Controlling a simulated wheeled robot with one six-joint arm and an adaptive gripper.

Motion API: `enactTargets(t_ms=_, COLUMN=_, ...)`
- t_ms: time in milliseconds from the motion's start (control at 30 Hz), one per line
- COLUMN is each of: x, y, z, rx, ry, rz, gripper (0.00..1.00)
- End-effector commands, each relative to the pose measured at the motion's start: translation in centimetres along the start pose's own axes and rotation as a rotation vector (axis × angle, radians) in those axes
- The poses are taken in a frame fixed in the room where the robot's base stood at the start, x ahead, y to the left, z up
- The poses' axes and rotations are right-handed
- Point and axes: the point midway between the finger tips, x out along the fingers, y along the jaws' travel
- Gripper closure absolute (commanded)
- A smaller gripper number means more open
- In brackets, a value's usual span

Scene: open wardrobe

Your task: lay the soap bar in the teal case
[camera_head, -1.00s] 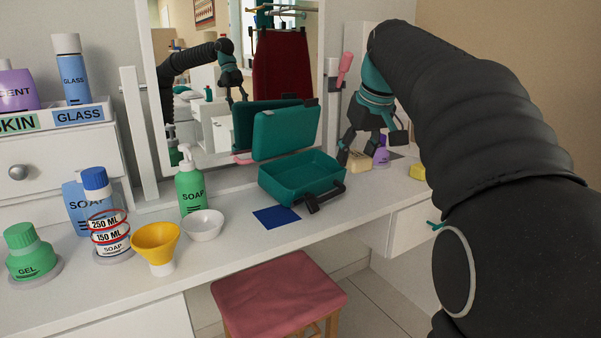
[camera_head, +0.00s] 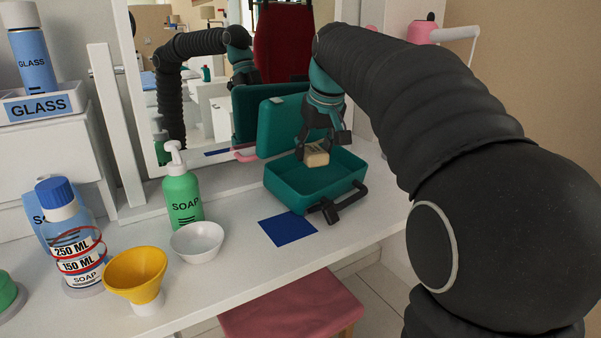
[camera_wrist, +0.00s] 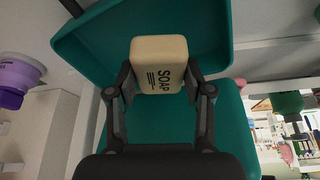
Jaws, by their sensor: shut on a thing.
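The soap bar (camera_head: 316,155) is a cream block marked SOAP. It is held over the open teal case (camera_head: 333,172), near the level of its rim; I cannot tell whether it touches the case floor. My gripper (camera_head: 318,144) points down and is shut on the soap bar. In the wrist view the soap bar (camera_wrist: 158,64) sits between the two fingers of my gripper (camera_wrist: 158,85), with the teal case (camera_wrist: 215,25) behind it. The case's lid stands raised at the back, leaning towards the mirror.
A blue square (camera_head: 288,229) lies in front of the case. A white bowl (camera_head: 197,241), a green soap pump bottle (camera_head: 183,195), a yellow funnel (camera_head: 135,272) and a measuring bottle (camera_head: 72,235) stand to the left. The mirror is behind. A pink stool (camera_head: 290,308) is below.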

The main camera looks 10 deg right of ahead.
Motion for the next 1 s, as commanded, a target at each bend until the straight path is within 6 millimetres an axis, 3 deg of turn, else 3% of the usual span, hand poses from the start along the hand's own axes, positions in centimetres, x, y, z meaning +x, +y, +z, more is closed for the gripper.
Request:
enactTargets(t_ms=100, x=1.4, y=-1.8, z=-0.4, rx=-0.004, ry=-0.001, rz=-0.002, gripper=0.91)
enactTargets(t_ms=267, x=2.2, y=-2.8, z=-0.7, rx=-0.004, ry=0.0, rz=-0.001, gripper=0.91)
enactTargets(t_ms=600, x=5.7, y=-2.9, z=0.8, rx=-0.003, ry=-0.001, rz=-0.001, gripper=0.91)
enactTargets(t_ms=1000, x=6.2, y=-2.8, z=1.0, rx=-0.003, ry=0.0, rz=-0.001, gripper=0.91)
